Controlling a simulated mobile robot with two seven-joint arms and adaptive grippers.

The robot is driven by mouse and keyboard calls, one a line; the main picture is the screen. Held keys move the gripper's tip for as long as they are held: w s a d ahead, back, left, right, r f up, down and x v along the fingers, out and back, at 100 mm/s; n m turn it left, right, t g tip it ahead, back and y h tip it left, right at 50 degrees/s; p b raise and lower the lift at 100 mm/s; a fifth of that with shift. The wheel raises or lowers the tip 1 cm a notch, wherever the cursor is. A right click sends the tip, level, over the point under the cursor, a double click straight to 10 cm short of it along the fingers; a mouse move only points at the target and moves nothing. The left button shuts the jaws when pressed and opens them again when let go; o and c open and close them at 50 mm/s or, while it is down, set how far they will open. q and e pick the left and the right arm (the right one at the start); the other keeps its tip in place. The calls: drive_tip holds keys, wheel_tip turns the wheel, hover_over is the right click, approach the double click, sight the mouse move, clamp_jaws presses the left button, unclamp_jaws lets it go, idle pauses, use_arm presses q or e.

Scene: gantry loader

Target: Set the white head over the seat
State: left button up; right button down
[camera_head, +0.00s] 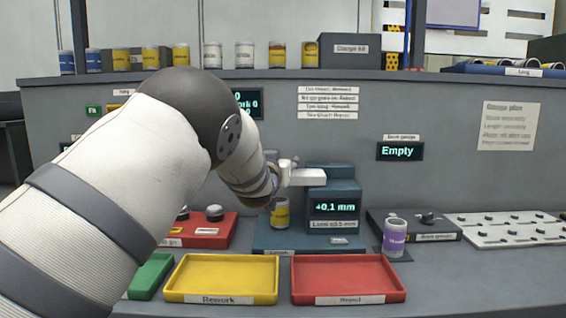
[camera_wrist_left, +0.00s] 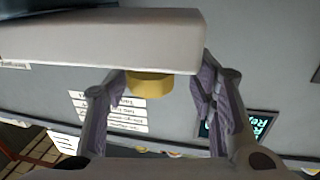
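The white head (camera_head: 307,177) sticks out to the left from the teal gauge, whose display (camera_head: 334,207) reads +0.1 mm. Below it a yellow-labelled can (camera_head: 281,213) stands upright on the gauge's base, where the seat itself is hidden. My left gripper (camera_head: 287,170) is at the head's left end, mostly hidden by my arm. In the left wrist view the white head (camera_wrist_left: 110,42) crosses the top. My left gripper's fingers (camera_wrist_left: 163,80) are wide apart. A yellow round part (camera_wrist_left: 150,86) shows between them at the head's edge; I cannot tell if it is the can. My right gripper is out of view.
A yellow tray (camera_head: 222,297) and a red tray (camera_head: 349,299) lie in front, a green tray (camera_head: 150,276) left of them. A purple-labelled can (camera_head: 395,237) stands right of the gauge by the bore gauge (camera_head: 414,222). Several cans line the shelf (camera_head: 230,75) behind.

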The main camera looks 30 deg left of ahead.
use_arm(q)
drive_tip(key=shift+d, duration=0.15)
drive_tip(key=v, duration=1.2)
